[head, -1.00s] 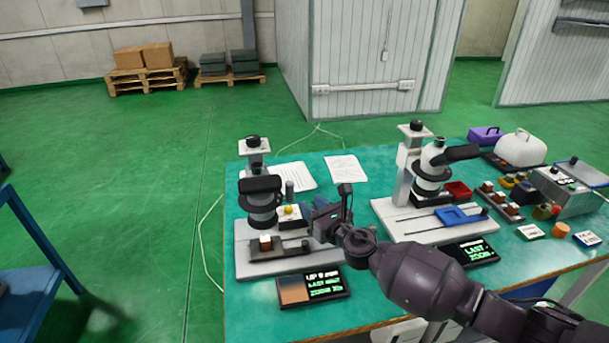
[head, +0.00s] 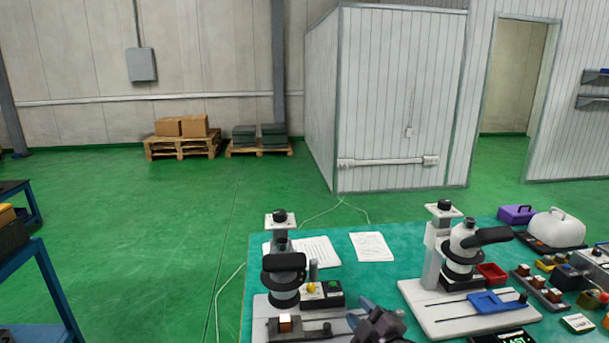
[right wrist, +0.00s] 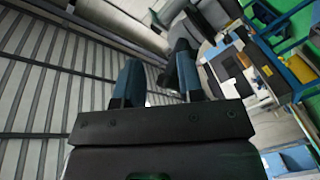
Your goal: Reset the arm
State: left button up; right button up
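My right gripper (head: 362,312) shows at the bottom edge of the head view, in front of the table's near part, between the two microscopes. Most of my right arm is below the picture. In the right wrist view the two dark blue fingers of the right gripper (right wrist: 158,82) stand apart with nothing between them. The left microscope (head: 284,272) stands just left of the gripper, with a small block (head: 285,322) on its stage. The right microscope (head: 460,252) stands to the right. My left gripper is not in view.
The teal table (head: 395,276) also bears paper sheets (head: 372,247), a blue tray (head: 497,302), a red tray (head: 491,274), a purple box (head: 517,214) and a white-covered item (head: 556,228). A blue rack (head: 45,275) stands at left.

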jog(key=s+d+f+m+g+h, duration=0.1)
jog(key=s+d+f+m, duration=0.3)
jog(key=s, duration=0.5)
jog(key=s+d+f+m+g+h+b, duration=0.1)
jog(key=s+d+f+m+g+h, duration=0.1)
jog(key=s+d+f+m, duration=0.3)
jog(key=s+d+f+m+g+h, duration=0.1)
jog(key=s+d+f+m+h, duration=0.2)
jog(key=s+d+f, duration=0.3)
jog(key=s+f+m, duration=0.1)
jog(key=s+f, duration=0.4)
jog(key=s, duration=0.2)
jog(key=shift+s+d+f+m, duration=0.15)
jog(key=shift+s+d+m, duration=0.15)
jog(key=shift+s+d, duration=0.1)
